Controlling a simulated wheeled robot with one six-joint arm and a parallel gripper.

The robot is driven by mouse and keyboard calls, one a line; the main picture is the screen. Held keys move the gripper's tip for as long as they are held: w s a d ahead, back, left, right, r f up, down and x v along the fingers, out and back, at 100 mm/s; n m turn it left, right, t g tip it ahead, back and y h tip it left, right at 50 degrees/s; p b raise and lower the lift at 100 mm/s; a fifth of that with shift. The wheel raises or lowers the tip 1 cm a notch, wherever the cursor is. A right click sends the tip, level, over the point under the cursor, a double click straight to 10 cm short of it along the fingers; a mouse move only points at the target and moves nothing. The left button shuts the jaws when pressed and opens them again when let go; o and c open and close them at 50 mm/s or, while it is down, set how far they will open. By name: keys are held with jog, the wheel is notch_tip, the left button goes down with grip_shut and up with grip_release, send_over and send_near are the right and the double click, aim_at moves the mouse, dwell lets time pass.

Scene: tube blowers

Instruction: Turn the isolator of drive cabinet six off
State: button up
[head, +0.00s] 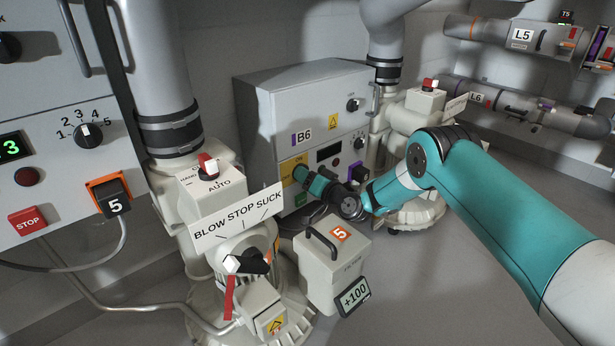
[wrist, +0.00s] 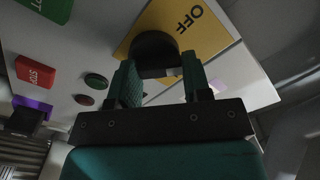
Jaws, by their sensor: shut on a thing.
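Drive cabinet six is the grey cabinet (head: 300,95) marked B6 in the head view. Its isolator is a black knob (wrist: 154,46) on a yellow plate (wrist: 213,38) in the wrist view. The word OFF on the plate shows upside down and tilted. My gripper (wrist: 160,74) is shut on the knob, one finger on each side. In the head view my gripper (head: 302,176) is at the yellow plate (head: 293,162) on the cabinet's lower left front. There it hides the knob. I cannot tell which way the knob points.
In the wrist view a red STOP block (wrist: 36,73) and a small green button (wrist: 96,79) are on the cabinet face. A grey box (head: 335,260) marked 5 stands in front of the cabinet.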

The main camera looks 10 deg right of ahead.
jog(key=shift+f+n, duration=0.15)
jog(key=shift+n, duration=1.45)
jog(key=shift+s, duration=0.1)
jog(key=o, duration=0.9)
notch_tip(320, 180, up, 20)
jog(key=p, duration=0.9)
